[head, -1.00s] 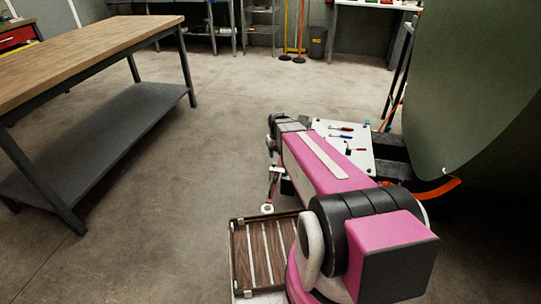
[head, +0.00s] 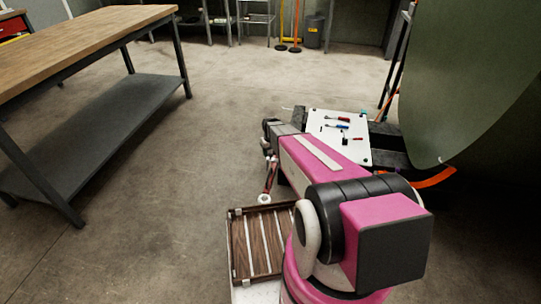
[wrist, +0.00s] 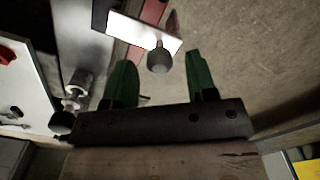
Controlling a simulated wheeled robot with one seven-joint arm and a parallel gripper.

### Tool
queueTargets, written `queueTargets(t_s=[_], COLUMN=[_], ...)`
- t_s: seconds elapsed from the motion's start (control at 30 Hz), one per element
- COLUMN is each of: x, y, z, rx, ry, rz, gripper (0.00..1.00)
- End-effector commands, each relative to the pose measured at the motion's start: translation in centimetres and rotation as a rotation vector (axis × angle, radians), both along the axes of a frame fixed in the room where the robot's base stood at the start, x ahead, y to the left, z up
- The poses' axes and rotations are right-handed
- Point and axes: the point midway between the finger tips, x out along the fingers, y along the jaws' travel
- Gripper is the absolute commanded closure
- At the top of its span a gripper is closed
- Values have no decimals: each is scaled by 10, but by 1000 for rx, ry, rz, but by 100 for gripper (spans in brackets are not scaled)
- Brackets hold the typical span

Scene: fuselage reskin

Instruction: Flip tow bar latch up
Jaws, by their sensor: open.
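The red tow bar (head: 269,180) shows in the head view beside my arm, with a pale ring at its lower end. In the wrist view, part of a red bar (wrist: 152,13) runs behind a bright white plate (wrist: 140,29). A dark round knob (wrist: 159,61) sits at the plate's lower edge; it may be the latch. My gripper (wrist: 158,56) is open, with a green finger on each side of the knob. I cannot tell whether either finger touches it. In the head view, my arm hides the fingers.
A white board with tools (head: 338,137) lies on a dark cart (head: 388,150) beyond my arm. A large green curved panel (head: 465,80) fills the right. A wood-topped workbench (head: 75,40) stands left. The floor between bench and arm is clear.

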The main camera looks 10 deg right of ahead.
Motion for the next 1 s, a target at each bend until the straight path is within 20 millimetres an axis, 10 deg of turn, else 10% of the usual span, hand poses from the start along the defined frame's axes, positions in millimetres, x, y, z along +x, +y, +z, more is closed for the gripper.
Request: queueTargets(t_s=[0.5, 0.67, 1.0], x=[0, 0, -1], y=[0, 0, -2], z=[-18, -18, -16], rx=[0, 0, 25], ry=[0, 0, -10], rz=[0, 0, -3], gripper=[48, 97, 100])
